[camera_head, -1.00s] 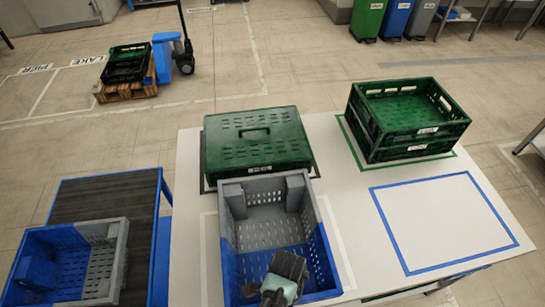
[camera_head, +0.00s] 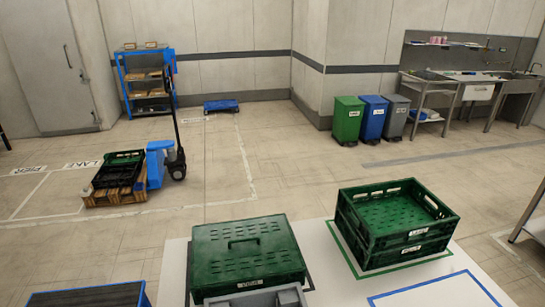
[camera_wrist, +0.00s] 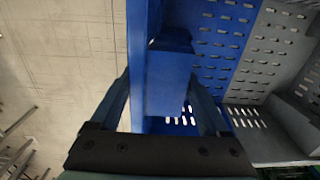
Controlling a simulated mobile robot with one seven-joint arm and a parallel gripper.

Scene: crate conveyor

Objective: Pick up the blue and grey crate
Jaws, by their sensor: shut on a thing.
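The blue and grey crate fills much of the wrist view, with a blue slotted wall and floor (camera_wrist: 215,50) and a grey part (camera_wrist: 270,60) to the right. In the head view only its grey far rim (camera_head: 258,299) shows at the bottom edge, close in front of the closed green crate. My gripper (camera_wrist: 165,85) has its fingers on either side of the crate's blue end wall and is shut on it. My gripper is out of the head view. Whether the crate is clear of the table cannot be told.
A closed green crate (camera_head: 248,255) and stacked open green crates (camera_head: 395,222) stand on the white table. A blue-taped outline (camera_head: 440,292) is partly visible at right. The conveyor's end (camera_head: 85,295) shows at lower left.

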